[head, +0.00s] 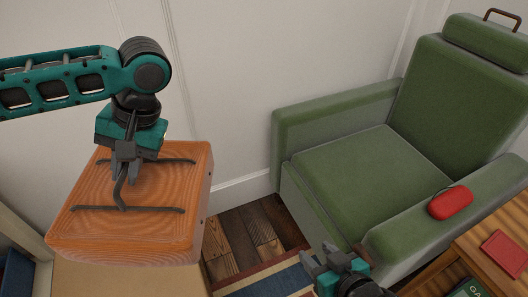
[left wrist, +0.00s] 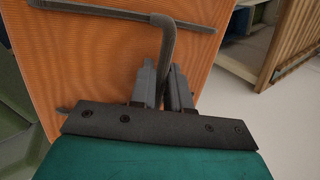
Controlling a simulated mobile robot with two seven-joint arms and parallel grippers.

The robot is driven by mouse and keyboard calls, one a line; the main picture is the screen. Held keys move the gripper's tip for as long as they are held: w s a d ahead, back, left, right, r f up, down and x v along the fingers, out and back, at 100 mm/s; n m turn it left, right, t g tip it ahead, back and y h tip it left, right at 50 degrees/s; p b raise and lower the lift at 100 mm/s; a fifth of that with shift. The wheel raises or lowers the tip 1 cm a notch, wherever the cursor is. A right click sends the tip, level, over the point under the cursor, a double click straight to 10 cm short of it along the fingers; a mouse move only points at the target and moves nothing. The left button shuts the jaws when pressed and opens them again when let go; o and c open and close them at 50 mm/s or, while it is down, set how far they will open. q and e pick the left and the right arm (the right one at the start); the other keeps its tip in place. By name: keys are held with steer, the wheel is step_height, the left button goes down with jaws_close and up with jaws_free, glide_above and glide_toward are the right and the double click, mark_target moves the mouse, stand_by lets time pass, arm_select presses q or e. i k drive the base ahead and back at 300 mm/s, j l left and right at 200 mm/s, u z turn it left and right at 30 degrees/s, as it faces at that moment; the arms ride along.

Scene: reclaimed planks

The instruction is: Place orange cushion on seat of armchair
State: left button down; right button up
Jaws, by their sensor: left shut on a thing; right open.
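The orange cushion (head: 150,215) is a thick ribbed square block with a dark grey handle on its top. It is at the left in the head view, and its orange face (left wrist: 115,65) fills much of the left wrist view. My left gripper (head: 121,180) is above it, shut on the handle; the fingers pinch the handle bar in the left wrist view (left wrist: 165,85). The green armchair (head: 300,190) stands at the right, and its seat (head: 355,175) is bare. My right gripper (head: 335,262) is low in front of the armchair, open and empty.
A red object (head: 450,203) lies on the armchair's near armrest. A wooden table (head: 480,250) with a red item is at the lower right. A pale surface (head: 150,279) shows below the cushion; contact is unclear. A striped rug (head: 262,280) lies on the plank floor.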

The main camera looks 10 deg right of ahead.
mark_target(367, 183)
steer(key=z, duration=1.6)
steer(key=i+l+z, duration=0.15)
steer(key=z, duration=0.15)
steer(key=i+l+z, duration=0.15)
steer(key=i+z, duration=0.2)
steer(key=k, duration=0.05)
